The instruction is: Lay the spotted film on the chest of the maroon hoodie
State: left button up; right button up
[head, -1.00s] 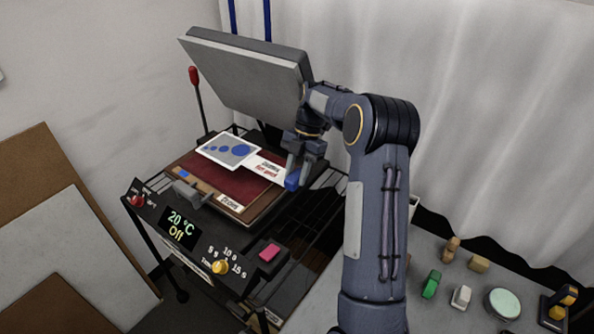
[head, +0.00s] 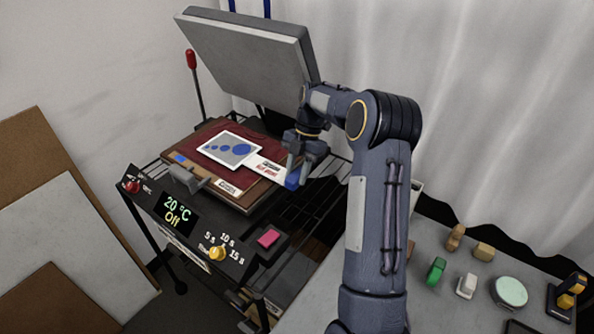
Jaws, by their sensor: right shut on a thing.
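The spotted film (head: 217,143), a pale sheet with blue dots, is over the maroon hoodie (head: 195,137) on the press's lower board. I cannot tell whether the film touches the cloth. A white label strip with red print (head: 262,168) runs from the film's right corner to my right gripper (head: 292,180). The right gripper is shut on a blue tab at the strip's end, to the right of the board. My left gripper is not in view.
The press's grey upper plate (head: 245,60) stands raised behind the board. The control panel (head: 178,213) in front reads 20 °C and Off. A side table at the right holds a green item (head: 435,271), a round mint-topped tin (head: 509,291) and other small items.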

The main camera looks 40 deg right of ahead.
jog(key=shift+f+b, duration=0.45)
jog(key=shift+f, duration=0.15)
jog(key=o, duration=1.1)
